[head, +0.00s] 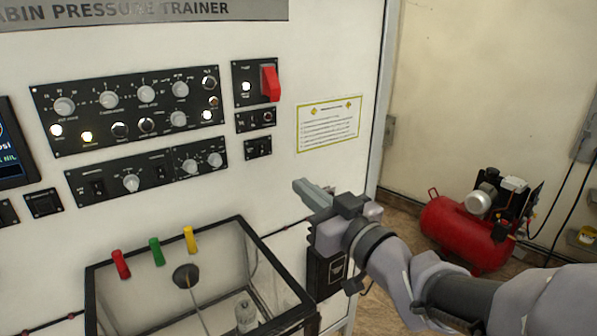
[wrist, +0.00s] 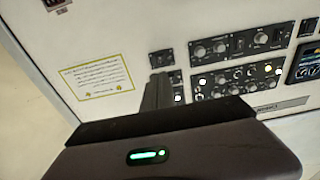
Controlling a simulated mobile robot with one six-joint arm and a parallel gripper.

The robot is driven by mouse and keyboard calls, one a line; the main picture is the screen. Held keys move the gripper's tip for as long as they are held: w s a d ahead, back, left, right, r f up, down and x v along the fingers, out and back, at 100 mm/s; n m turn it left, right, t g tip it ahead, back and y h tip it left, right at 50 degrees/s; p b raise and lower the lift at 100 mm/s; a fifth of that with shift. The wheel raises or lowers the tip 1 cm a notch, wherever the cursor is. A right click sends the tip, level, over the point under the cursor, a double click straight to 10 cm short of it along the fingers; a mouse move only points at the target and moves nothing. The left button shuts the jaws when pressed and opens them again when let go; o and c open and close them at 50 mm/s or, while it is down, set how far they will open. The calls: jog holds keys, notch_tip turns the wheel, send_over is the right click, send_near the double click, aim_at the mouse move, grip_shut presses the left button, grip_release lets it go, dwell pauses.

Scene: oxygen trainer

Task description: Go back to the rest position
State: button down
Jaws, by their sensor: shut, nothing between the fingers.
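My gripper (head: 312,194) is shut and empty in the head view, in front of the white trainer panel (head: 290,60). It is below the yellow-edged notice (head: 328,124) and right of the clear box (head: 276,265). It seems apart from the panel. In the wrist view the shut fingers (wrist: 158,92) point at the panel, with the notice (wrist: 97,78) to their left and the knob panels (wrist: 238,80) to their right. In the head view a raised red switch cover (head: 270,84) is at the upper right of the panel.
The black-framed clear box juts out below the controls, with red (head: 121,264), green (head: 156,251) and yellow (head: 190,240) levers at its back. A red compressor (head: 462,232) stands on the floor at the right.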

jog(key=s+d+f+m+g+h+b, duration=0.1)
jog(key=s+d+f+m+h+b, duration=0.3)
jog(key=d+f+m+h+b, duration=0.7)
jog(key=s+a+f+g+y+b, duration=0.2)
jog(key=s+f+g+b, duration=0.4)
jog(key=s+f, duration=1.4)
jog(key=g, duration=0.2)
jog(key=shift+a+f+g, duration=0.15)
jog(key=shift+f+g, duration=0.1)
jog(key=shift+g, duration=0.15)
